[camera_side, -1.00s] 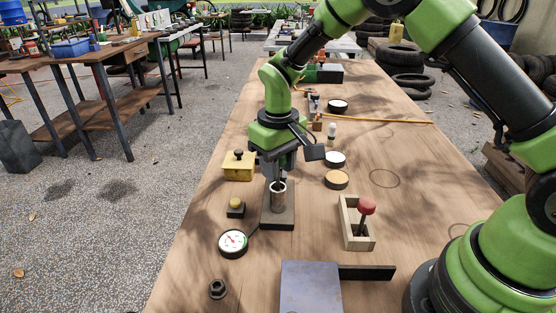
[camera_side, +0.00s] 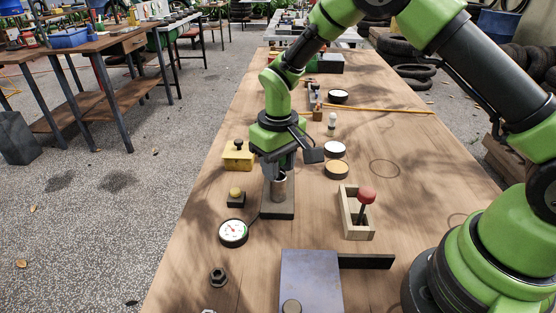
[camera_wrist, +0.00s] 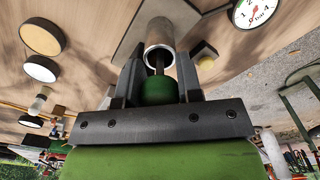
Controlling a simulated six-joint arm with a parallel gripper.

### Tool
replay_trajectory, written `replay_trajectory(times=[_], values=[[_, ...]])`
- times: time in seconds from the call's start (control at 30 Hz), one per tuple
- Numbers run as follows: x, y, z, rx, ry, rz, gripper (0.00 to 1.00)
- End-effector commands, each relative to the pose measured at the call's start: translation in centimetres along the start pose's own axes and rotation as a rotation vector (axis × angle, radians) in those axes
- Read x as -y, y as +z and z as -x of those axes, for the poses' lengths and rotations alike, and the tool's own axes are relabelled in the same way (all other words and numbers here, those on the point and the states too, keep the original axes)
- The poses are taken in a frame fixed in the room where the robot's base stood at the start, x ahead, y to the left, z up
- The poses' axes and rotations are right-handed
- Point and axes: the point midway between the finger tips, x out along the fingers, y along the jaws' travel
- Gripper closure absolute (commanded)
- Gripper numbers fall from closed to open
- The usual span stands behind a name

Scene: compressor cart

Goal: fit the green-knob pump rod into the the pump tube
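My gripper (camera_side: 277,165) is right above the tube and points down. In the wrist view my gripper (camera_wrist: 157,88) is shut on the green knob (camera_wrist: 157,90) of the pump rod. The dark rod (camera_wrist: 159,63) runs from the knob into the tube's mouth. Its lower end is hidden inside the tube, so its depth cannot be told.
A pressure gauge (camera_side: 233,233) and a yellow-topped button block (camera_side: 236,198) lie left of the base. A yellow box (camera_side: 238,155) stands behind. A wooden frame with a red knob (camera_side: 367,195) stands to the right. Round tins (camera_side: 335,168) sit behind right.

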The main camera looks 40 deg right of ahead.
Motion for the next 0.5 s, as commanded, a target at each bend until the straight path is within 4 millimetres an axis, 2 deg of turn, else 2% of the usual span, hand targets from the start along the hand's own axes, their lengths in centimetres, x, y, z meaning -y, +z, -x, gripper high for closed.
replay_trajectory(times=[0.03, 0.1, 0.13, 0.37, 0.5], values=[[0.00, 0.00, -0.01, 0.000, 0.000, 0.000, 0.58], [-0.01, 0.00, 0.00, 0.000, 0.000, 0.000, 0.42], [-0.01, 0.00, 0.00, 0.000, 0.000, 0.000, 0.37], [-0.01, 0.00, 0.02, 0.000, 0.000, 0.000, 0.37], [0.00, -0.07, 0.86, -0.003, 0.000, 0.000, 0.37]])
